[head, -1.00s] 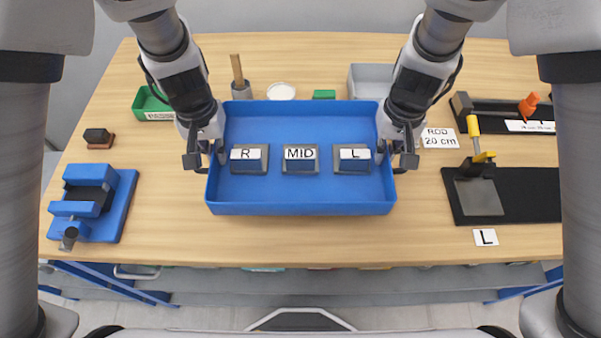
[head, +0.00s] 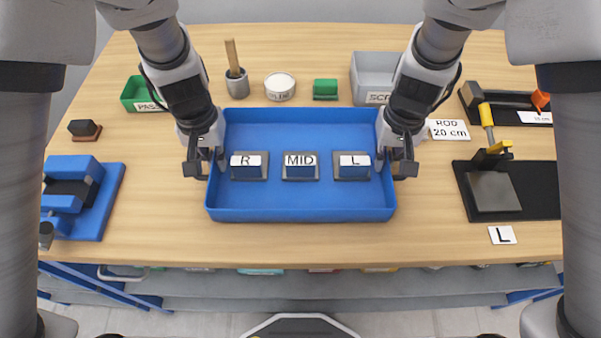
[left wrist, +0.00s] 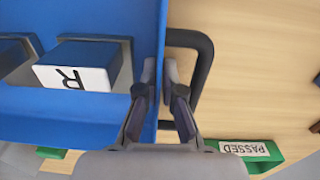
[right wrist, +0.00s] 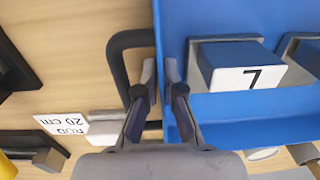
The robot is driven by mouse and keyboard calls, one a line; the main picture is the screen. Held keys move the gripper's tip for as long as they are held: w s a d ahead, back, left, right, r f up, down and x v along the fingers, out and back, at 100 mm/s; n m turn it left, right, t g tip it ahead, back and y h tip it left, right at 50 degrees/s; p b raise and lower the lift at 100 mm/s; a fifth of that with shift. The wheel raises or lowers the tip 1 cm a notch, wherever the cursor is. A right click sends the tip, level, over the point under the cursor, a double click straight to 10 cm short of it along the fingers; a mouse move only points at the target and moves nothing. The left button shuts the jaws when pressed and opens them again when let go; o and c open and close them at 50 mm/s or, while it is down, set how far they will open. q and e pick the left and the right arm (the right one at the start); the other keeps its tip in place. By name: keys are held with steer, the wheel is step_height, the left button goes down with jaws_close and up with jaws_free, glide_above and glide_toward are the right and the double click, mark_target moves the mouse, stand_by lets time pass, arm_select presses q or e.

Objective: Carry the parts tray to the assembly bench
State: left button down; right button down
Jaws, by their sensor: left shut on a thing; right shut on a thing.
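The blue parts tray (head: 300,214) is over the middle of the wooden bench (head: 300,243) and looks level. It holds three blue blocks in grey holders, labelled R (head: 249,166), MID (head: 300,166) and L (head: 352,166). My left gripper (head: 207,165) is shut on the tray's left side wall, beside a dark handle (left wrist: 205,70) in the left wrist view. My right gripper (head: 394,165) is shut on the right side wall, beside another handle (right wrist: 115,70) in the right wrist view. I cannot tell whether the tray's underside touches the bench.
A green PASSED bin (head: 140,97), a cup with a stick (head: 237,86), a white round tub (head: 280,87) and a grey bin (head: 372,70) stand behind. A blue fixture (head: 92,205) is at left. A black fixture (head: 530,190) is at right. Bare wood lies in front.

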arm_select(q)
steer(key=c, duration=1.3)
jaws_free()
steer(key=shift+s+f+y, duration=0.15)
steer(key=shift+f+y, duration=0.15)
steer(key=shift+f, duration=0.05)
arm_select(e)
steer(key=c, duration=1.3)
jaws_free()
steer(key=shift+s+f+h, duration=0.15)
steer(key=shift+f+h, duration=0.15)
steer(key=shift+f, duration=0.05)
arm_select(q)
steer(key=c, duration=0.4)
steer(key=o, duration=0.5)
steer(key=shift+o, duration=0.2)
steer(key=shift+r, duration=0.1)
